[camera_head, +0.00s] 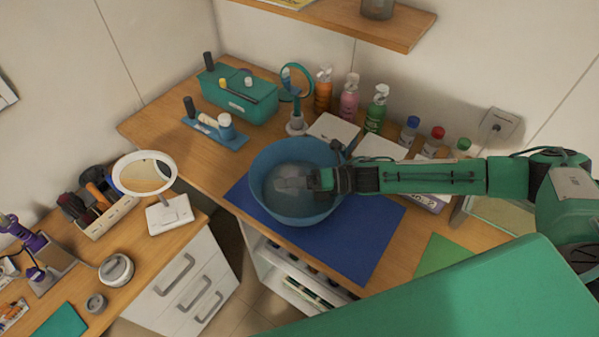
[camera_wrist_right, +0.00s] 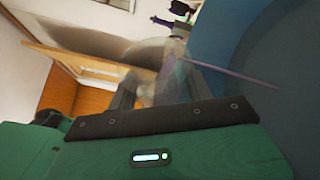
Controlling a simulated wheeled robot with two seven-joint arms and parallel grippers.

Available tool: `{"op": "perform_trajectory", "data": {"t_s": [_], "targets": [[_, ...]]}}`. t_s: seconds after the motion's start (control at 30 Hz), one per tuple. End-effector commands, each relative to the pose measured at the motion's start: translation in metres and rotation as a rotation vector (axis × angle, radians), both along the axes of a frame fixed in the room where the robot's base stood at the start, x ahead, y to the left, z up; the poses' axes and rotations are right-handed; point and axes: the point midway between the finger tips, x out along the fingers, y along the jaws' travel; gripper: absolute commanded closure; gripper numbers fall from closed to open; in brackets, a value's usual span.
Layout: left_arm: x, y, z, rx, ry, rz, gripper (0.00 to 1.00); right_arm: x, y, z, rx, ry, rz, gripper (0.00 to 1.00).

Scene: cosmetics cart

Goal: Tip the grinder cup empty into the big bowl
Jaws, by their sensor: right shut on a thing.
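The big blue bowl (camera_head: 264,163) stands on a dark blue mat (camera_head: 370,250) on the wooden cart top. My right gripper (camera_head: 308,183) reaches in from the right and is over the bowl. It is shut on the grinder cup (camera_head: 290,184), a clear see-through cup that lies on its side within the bowl's outline. In the right wrist view the clear cup (camera_wrist_right: 172,75) is between the fingers, with the blue bowl wall (camera_wrist_right: 290,60) close at the right. Whether anything is left in the cup cannot be told. My left gripper is not in view.
Several pump bottles (camera_head: 349,97) stand behind the bowl, near a round teal mirror (camera_head: 297,82). A teal box (camera_head: 240,92) is at the back left. A white mirror (camera_head: 145,174) stands on the left counter. The mat's front part is clear.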

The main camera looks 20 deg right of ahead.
Motion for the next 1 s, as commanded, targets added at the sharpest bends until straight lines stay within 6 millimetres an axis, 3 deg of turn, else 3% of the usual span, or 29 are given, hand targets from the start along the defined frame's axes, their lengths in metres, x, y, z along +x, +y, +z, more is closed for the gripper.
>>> {"op": "perform_trajectory", "data": {"t_s": [0.43,0.73,0.9,1.0], "targets": [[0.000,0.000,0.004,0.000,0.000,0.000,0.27,0.001,0.000,0.008,0.093,0.123,0.001,0.81],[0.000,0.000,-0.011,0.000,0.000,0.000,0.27,0.015,-0.012,0.011,0.190,0.249,-0.001,0.81],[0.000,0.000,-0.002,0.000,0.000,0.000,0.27,0.015,-0.012,0.033,0.258,0.337,0.000,0.81],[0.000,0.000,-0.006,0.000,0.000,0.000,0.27,0.016,-0.012,0.034,0.297,0.391,0.001,0.81]]}}
